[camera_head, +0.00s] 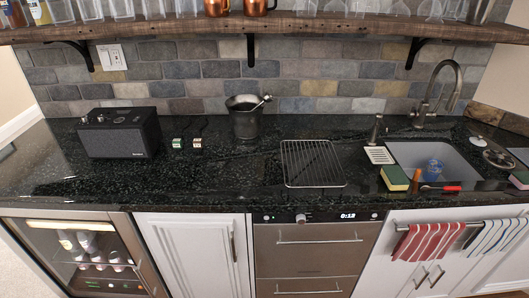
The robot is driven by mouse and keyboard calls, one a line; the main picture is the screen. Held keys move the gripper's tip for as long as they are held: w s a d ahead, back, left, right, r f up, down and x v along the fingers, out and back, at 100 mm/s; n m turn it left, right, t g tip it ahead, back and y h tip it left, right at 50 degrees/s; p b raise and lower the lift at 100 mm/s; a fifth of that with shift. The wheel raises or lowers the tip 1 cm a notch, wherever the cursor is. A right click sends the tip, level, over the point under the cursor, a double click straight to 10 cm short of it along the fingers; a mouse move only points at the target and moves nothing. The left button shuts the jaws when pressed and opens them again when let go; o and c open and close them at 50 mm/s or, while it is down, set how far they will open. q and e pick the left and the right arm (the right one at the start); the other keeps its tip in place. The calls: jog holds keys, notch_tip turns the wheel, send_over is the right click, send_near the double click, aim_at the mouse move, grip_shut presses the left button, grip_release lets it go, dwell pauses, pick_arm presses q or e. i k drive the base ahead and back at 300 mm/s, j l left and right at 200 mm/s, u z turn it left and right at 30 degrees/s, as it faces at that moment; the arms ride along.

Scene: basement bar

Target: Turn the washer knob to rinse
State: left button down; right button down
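The washer (310,262) is a stainless steel front built in under the counter, with bar handles across it. Its knob (301,217) is a small round knob on the top control strip, left of a lit digital display (347,216). The knob's pointer and any rinse marking are too small to read. Neither of my grippers shows in the head view, and nothing touches the knob.
The dark counter (230,180) holds a black speaker (119,132), a metal bucket (244,120), a wire rack (312,164) and a sponge (395,177). A sink (430,160) is at right. Striped towels (429,241) hang right of the washer. A glass-door fridge (90,255) stands left.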

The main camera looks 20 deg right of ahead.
aim_at(300, 218)
jog(key=z, duration=0.95)
